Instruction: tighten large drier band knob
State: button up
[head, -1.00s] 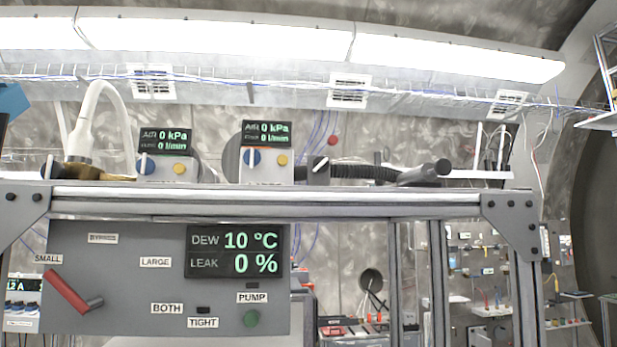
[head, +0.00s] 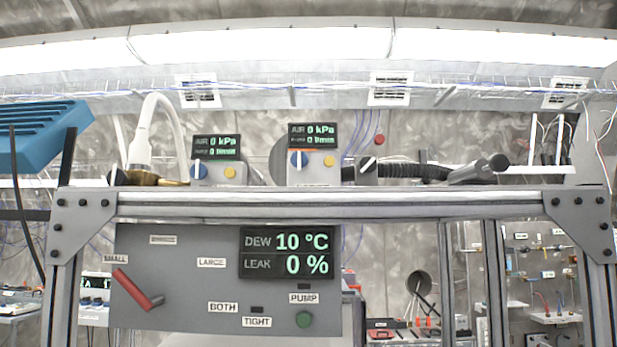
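A grey control panel (head: 190,300) hangs under the frame's top beam, at the lower left of the head view. It bears labels SMALL, LARGE (head: 211,262), BOTH, TIGHT and PUMP. A red-handled lever (head: 132,289) on it slants from near SMALL down to the right. The display (head: 288,253) reads DEW 10 °C and LEAK 0 %. I cannot make out a large drier band knob for certain. My gripper is not in view.
The metal frame's top beam (head: 330,204) spans the view. On the shelf behind stand two gauge units (head: 217,160) (head: 313,155), a white hose (head: 141,140) and a black corrugated hose (head: 415,171). A blue slatted object (head: 42,133) is at upper left. Benches stand behind at right.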

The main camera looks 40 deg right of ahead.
aim_at(368, 164)
jog(key=i+j+z, duration=0.1)
jog(key=j, duration=0.7)
jog(key=i+j+z, duration=0.1)
jog(key=j, duration=0.65)
